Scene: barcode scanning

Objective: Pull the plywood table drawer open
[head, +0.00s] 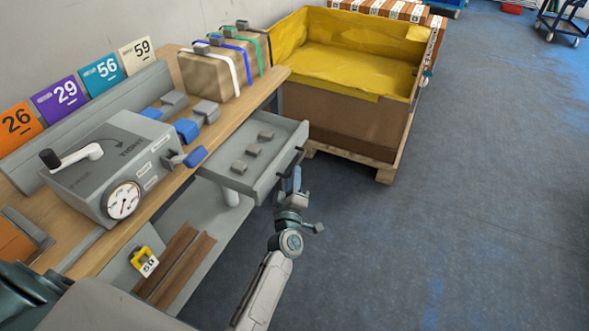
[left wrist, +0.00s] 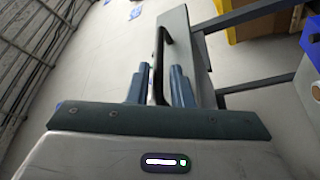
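The grey drawer (head: 250,178) under the plywood table (head: 228,108) stands pulled out from the table's right end, its inside showing. Its black handle (head: 291,162) is on the front edge; the handle also shows in the left wrist view (left wrist: 161,42). My left gripper (head: 296,180) is at the handle. My right gripper is not in view.
A grey device with a gauge (head: 118,165) and strapped parcels (head: 210,75) are on the table.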

